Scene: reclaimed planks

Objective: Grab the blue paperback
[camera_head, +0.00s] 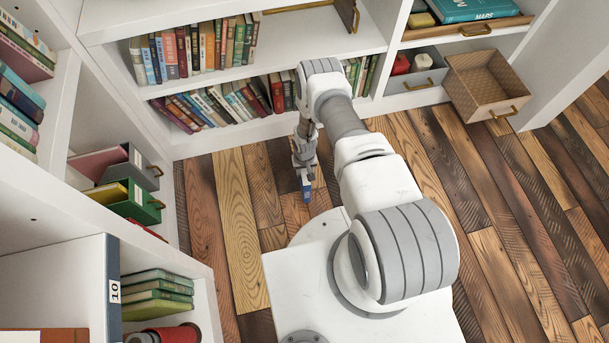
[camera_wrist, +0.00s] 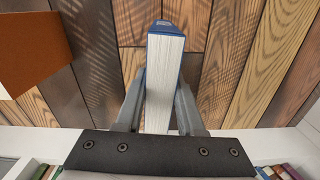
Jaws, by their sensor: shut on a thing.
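The blue paperback (camera_wrist: 165,75) is held between the two fingers of my gripper (camera_wrist: 158,112) in the wrist view. Its white page edges face the wrist camera, and blue cover shows along its top and right side. In the head view the book is a small blue patch (camera_head: 306,190) at the lower end of my gripper (camera_head: 304,172). My gripper is shut on it, and the book hangs above the plank floor in front of the white bookcase. Most of its covers are hidden.
White bookcases with rows of books (camera_head: 200,50) stand behind and at the left. An open, empty wicker drawer (camera_head: 487,85) juts out at the upper right. A green box (camera_head: 135,203) stands on a left shelf. The plank floor (camera_head: 500,200) is clear at the right.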

